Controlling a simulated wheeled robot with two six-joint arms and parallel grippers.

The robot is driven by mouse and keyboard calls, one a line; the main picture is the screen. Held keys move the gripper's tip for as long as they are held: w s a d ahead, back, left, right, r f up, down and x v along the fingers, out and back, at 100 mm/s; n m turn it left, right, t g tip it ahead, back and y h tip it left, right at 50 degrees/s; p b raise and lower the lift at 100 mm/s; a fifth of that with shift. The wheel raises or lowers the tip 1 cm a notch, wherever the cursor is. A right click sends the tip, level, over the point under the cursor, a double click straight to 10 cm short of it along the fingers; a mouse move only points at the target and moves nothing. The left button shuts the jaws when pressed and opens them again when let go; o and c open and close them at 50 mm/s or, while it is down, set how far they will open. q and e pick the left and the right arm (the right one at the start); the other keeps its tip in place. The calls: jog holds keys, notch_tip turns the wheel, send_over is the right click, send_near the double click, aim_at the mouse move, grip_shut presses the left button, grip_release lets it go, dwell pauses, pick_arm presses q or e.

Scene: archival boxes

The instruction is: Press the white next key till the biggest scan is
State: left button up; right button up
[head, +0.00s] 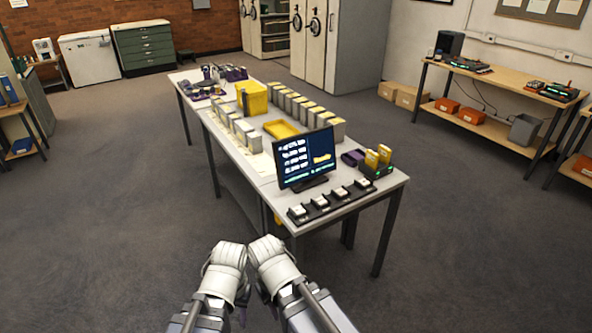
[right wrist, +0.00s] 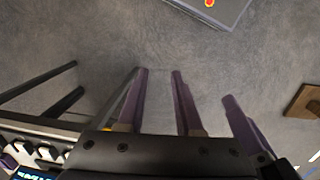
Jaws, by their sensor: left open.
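A black monitor (head: 305,158) stands on the near end of the long table. Its dark screen shows several rows of small white text, a yellow shape at right and green text below; I cannot read them. A black strip with several white keys (head: 320,202) lies in front of it; their labels are too small to tell apart. My two arms meet low in the head view, apart from the keys. My left gripper (head: 241,312) hangs low and is open, mostly hidden by the arms. My right gripper (right wrist: 160,75) is open and empty over the floor in the right wrist view.
The table (head: 385,190) also bears rows of grey boxes (head: 240,130), a yellow tray (head: 281,129), a yellow bin (head: 252,97) and a dark device with yellow pieces (head: 376,165) right of the monitor. A side bench (head: 500,83) stands at right. The grey floor between is clear.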

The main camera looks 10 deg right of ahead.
grip_shut()
dwell(1.4)
